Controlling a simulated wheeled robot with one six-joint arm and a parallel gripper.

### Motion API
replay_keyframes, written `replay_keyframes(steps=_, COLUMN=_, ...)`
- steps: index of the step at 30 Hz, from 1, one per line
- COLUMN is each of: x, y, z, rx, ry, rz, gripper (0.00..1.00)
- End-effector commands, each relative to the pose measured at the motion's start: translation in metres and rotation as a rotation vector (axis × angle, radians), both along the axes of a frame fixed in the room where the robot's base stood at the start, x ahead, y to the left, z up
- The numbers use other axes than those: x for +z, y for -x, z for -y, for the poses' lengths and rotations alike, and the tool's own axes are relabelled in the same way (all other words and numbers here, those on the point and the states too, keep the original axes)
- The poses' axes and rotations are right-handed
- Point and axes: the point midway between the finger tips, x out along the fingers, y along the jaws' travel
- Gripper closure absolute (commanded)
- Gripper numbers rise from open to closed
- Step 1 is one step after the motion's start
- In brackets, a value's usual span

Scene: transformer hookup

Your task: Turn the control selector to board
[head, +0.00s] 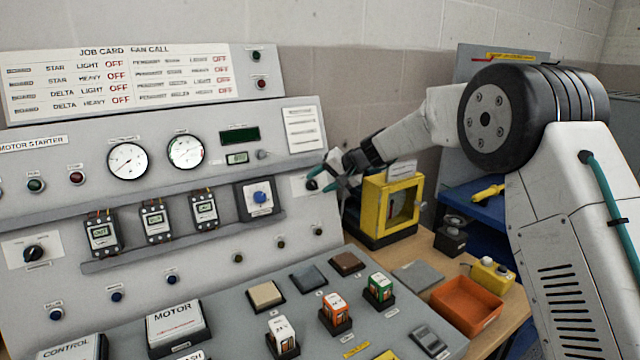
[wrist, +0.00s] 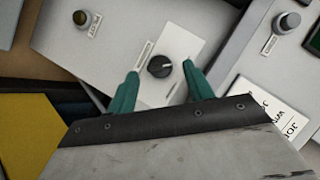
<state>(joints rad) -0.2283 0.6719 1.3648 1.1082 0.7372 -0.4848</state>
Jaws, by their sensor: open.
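A black selector knob (wrist: 160,66) sits on a white plate on the panel in the wrist view. A light mark on it points right in that view, and the label beside it is too small to read. In the head view the knob (head: 312,184) is at the panel's right end, partly behind my gripper (head: 328,178). My gripper (wrist: 162,86) is open, with its two teal fingers on either side of the knob, apart from it in the picture. Whether they reach to the knob's depth is hard to tell. Another black selector (head: 33,253) is at the panel's far left.
A yellow box (head: 376,232) stands right of the panel, just below my gripper; its yellow side shows in the wrist view (wrist: 30,140). An orange tray (head: 465,307) lies on the wooden table. A blue knob (head: 259,197) and dial gauges are left of my gripper.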

Motion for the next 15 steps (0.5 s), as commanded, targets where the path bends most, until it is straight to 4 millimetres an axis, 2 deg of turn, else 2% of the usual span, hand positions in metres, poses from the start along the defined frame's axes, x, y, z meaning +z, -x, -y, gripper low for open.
replay_keyframes(steps=3, x=0.015, y=0.007, z=0.017, rx=-0.003, ry=0.000, rz=0.003, gripper=0.49)
replay_keyframes(steps=9, x=0.031, y=0.018, z=0.038, rx=-0.004, ry=0.001, rz=0.000, gripper=0.49)
replay_keyframes(steps=15, x=0.037, y=0.023, z=0.045, rx=-0.002, ry=0.000, rz=0.000, gripper=0.49)
